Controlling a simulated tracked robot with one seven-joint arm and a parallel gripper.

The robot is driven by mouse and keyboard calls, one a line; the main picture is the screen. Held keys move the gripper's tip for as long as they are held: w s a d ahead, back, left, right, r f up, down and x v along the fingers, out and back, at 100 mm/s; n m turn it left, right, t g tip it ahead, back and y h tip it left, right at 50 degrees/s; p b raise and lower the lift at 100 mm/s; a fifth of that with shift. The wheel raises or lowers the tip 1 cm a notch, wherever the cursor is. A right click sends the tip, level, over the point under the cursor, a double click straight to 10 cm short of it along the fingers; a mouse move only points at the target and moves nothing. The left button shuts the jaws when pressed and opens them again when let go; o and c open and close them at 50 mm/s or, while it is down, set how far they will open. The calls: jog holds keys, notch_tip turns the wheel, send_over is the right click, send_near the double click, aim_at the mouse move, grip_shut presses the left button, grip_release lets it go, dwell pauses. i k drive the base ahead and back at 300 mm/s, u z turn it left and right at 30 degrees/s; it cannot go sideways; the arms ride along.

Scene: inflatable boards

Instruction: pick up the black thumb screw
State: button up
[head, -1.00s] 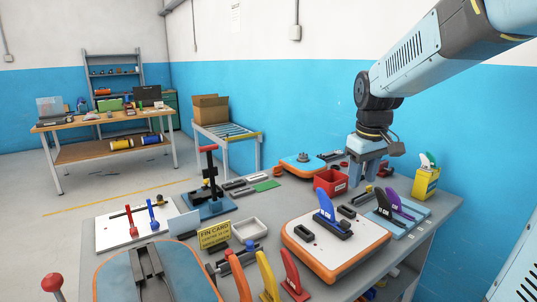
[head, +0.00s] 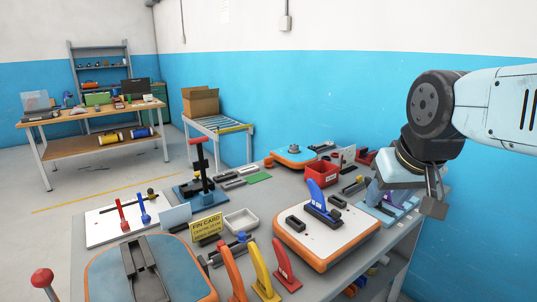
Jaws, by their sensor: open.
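I cannot make out the black thumb screw for certain in the head view; small dark parts lie in several places on the bench. My gripper (head: 392,188) is at the right, over the light blue plate (head: 407,212) that bears a purple fin. It points down and is open. Its fingers are hard to tell from the blue plate and fin behind them, and I see nothing held in it. A white board with an orange edge (head: 302,242) lies left of it, with a blue fin (head: 317,197) and black blocks on it.
A red bin (head: 322,177) stands behind the board. A yellow sign (head: 207,226), a pale tray (head: 241,222) and upright orange, yellow and red fins (head: 286,265) stand at the front. A red-handled press (head: 200,178) rises at the left. A blue wall (head: 330,110) is behind.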

aim_at(335, 214)
jog(key=k, duration=1.3)
jog(key=z, duration=0.45)
jog(key=i, duration=0.85)
jog(key=z, duration=0.5)
jog(key=i, duration=0.8)
jog(key=u, duration=0.4)
